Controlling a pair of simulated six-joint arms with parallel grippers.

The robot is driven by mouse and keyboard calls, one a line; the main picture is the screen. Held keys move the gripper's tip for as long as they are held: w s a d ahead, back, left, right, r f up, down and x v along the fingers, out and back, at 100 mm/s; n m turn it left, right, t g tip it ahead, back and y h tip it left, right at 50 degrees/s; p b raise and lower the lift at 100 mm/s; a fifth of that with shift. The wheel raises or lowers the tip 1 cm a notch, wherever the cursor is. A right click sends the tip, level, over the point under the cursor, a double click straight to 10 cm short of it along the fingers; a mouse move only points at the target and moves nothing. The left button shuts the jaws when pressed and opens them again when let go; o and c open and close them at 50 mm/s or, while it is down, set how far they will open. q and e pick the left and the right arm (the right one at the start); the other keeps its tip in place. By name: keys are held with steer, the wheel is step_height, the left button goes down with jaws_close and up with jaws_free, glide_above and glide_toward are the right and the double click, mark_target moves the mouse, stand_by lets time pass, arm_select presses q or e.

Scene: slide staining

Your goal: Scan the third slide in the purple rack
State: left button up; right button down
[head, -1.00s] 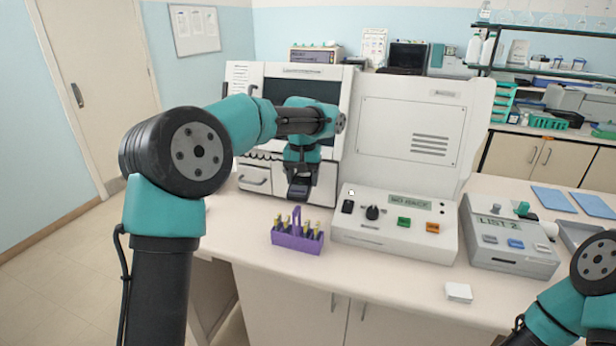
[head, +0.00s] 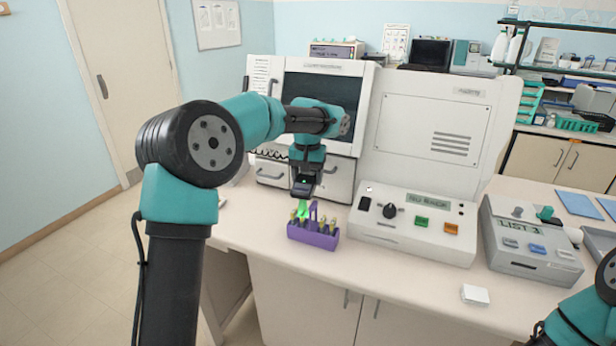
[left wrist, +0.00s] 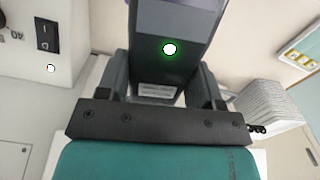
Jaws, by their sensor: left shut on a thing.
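The purple rack (head: 314,236) stands on the bench near its front edge, with an upright handle and several slides showing yellowish tops. My left gripper (head: 307,172) is just above and behind it, pointing down. It is shut on a dark scanner (head: 303,189), which also shows between the fingers in the left wrist view (left wrist: 172,22) with a lit green light. Green light falls on slides at the rack's left part (head: 301,209); I cannot tell exactly which slide it hits. My right arm shows at the lower right, but its gripper is out of view.
Behind the rack stands a large white machine (head: 425,130). To the right are a control panel (head: 415,229) reading what looks like "NO RACK" and a grey box (head: 530,250) reading "LIST 3". A small white block (head: 475,295) lies near the front edge, with clear bench around it.

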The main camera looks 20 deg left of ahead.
arm_select(q)
steer(key=shift+r, duration=1.5)
steer(key=shift+a+f, duration=0.1)
